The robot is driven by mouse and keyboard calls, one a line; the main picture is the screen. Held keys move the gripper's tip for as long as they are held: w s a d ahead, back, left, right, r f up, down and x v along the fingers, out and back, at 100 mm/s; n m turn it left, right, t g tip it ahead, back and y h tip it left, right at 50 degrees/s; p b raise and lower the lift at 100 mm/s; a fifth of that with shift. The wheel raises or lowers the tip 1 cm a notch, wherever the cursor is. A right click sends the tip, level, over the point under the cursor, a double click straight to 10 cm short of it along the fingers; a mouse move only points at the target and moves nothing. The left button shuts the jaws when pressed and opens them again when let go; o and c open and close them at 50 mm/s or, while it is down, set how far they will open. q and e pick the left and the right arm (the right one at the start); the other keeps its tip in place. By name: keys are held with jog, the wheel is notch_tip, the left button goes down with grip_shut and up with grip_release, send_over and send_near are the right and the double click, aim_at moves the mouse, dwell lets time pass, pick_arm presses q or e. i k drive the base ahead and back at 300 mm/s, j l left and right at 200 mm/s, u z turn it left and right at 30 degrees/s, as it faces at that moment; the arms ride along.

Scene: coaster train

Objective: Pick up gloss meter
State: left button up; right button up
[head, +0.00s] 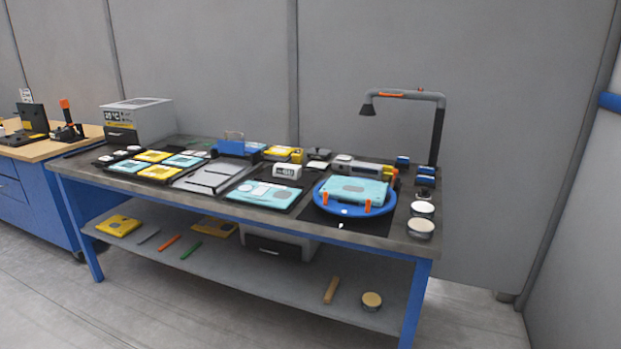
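A small white box-shaped device with a dark display (287,171) stands on the workbench behind a teal tray; it may be the gloss meter, but no label is readable. A longer grey device (362,167) lies to its right, behind the blue turntable, partly hidden by the teal block there. Neither of my grippers shows in the head view.
The grey bench top (392,239) is crowded. A blue turntable (340,209) carries a teal block with orange clamps. A lamp (440,125) arches over the right end. Round tins (420,228) stand at the right edge. Floor in front is clear.

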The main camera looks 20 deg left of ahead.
aim_at(286, 171)
jog(key=i+j, duration=0.15)
jog(key=j, duration=0.25)
jog(key=i+j+u, duration=0.1)
jog(key=j, duration=0.25)
jog(key=i+j, duration=0.2)
jog(key=j, duration=0.2)
jog(key=i+j, duration=0.2)
jog(key=j, duration=0.15)
jog(key=i+j+u, duration=0.1)
jog(key=j, duration=0.3)
